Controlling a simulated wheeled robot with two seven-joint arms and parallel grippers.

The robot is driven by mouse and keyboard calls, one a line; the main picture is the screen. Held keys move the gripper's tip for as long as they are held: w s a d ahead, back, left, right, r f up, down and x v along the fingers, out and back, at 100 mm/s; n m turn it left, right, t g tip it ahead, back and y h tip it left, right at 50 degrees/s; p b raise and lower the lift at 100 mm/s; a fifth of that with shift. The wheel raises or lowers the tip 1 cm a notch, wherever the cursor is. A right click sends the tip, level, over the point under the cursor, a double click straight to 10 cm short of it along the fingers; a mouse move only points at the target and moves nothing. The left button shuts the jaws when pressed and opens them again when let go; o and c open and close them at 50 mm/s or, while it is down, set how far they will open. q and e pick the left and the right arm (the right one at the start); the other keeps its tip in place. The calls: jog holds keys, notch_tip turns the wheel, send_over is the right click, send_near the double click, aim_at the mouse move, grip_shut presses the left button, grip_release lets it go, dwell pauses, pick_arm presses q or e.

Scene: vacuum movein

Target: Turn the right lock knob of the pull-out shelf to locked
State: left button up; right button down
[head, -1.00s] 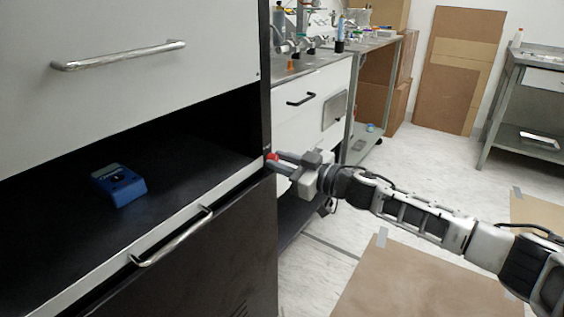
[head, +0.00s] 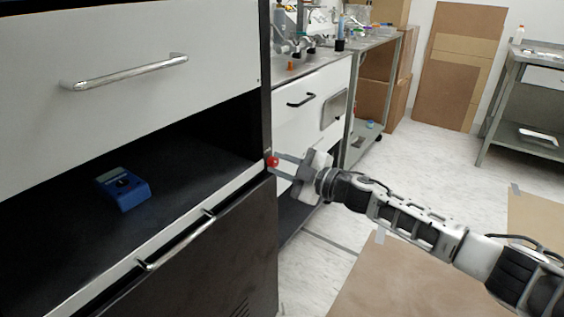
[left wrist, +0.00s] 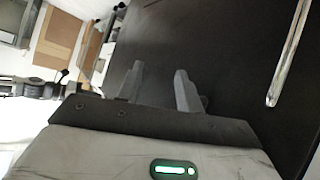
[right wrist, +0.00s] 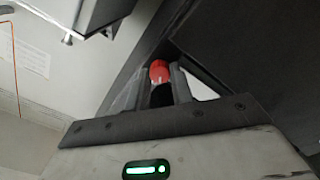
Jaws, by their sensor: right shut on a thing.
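The red lock knob (head: 272,161) sits at the right end of the pull-out shelf (head: 190,217), by the cabinet's side post. My right gripper (head: 277,166) is at the knob, its fingers reaching in from the right. In the right wrist view the red knob (right wrist: 160,71) shows between the tips of my right gripper (right wrist: 158,80), which is shut on it. The knob's lock mark cannot be made out. My left gripper (left wrist: 160,85) shows only in its own wrist view, with its fingers apart and nothing between them, in front of a dark panel.
A blue device (head: 124,188) lies on the dark shelf surface. A chrome handle (head: 178,240) sticks out from the shelf front, and another handle (head: 128,72) is on the drawer above. A workbench (head: 312,68) stands behind my right arm.

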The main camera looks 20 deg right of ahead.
jog(key=n, duration=0.3)
jog(key=shift+n, duration=0.9)
jog(key=shift+f+n, duration=0.1)
jog(key=shift+n, duration=1.5)
jog(key=shift+n+b, duration=0.35)
jog(key=shift+n, duration=0.75)
jog(key=c, duration=1.2)
grip_release()
